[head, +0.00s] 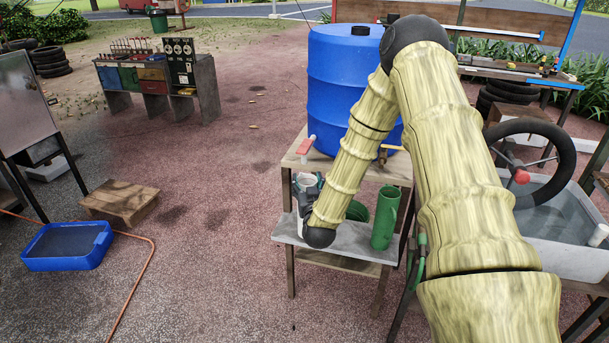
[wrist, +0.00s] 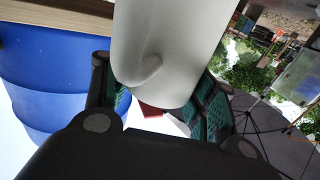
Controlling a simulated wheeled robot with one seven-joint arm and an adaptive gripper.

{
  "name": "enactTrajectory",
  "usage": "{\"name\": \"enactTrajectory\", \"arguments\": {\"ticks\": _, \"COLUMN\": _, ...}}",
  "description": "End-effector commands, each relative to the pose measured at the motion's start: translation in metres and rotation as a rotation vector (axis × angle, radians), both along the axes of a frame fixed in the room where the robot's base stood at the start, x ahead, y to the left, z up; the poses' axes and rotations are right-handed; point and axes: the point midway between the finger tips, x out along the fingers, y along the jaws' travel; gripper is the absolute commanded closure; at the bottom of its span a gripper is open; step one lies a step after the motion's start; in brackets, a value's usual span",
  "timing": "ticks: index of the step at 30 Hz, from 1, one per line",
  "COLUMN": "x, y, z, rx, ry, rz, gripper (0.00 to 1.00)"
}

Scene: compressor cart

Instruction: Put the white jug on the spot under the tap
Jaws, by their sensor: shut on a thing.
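The white jug (wrist: 168,50) fills the top middle of the wrist view, with a rounded bump on its side. My gripper (wrist: 160,88) has a finger on each side of it and is shut on it. The spot under the tap and the jug's base are hidden; I cannot tell whether the jug touches the shelf.
A tall green cylinder (head: 385,216) stands on the shelf to the right of my gripper, with another green vessel (head: 357,211) behind my arm. A brass-coloured fitting (head: 385,153) is at the barrel's foot. A grey basin (head: 565,225) and black wheel (head: 545,137) are at right.

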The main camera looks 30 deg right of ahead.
Motion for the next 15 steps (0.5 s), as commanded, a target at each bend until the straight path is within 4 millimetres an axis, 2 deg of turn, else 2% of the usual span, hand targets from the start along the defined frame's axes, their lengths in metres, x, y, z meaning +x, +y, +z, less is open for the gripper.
{"name": "enactTrajectory", "arguments": {"ticks": 4, "x": 0.022, "y": -0.011, "z": 0.001, "rx": 0.0, "ry": -0.001, "rz": -0.001, "gripper": 0.86}}
{"name": "enactTrajectory", "arguments": {"ticks": 11, "x": 0.036, "y": -0.017, "z": 0.0, "rx": 0.0, "ry": 0.0, "rz": 0.0, "gripper": 0.86}}
{"name": "enactTrajectory", "arguments": {"ticks": 15, "x": 0.051, "y": -0.025, "z": 0.0, "rx": -0.001, "ry": 0.0, "rz": -0.001, "gripper": 0.86}}
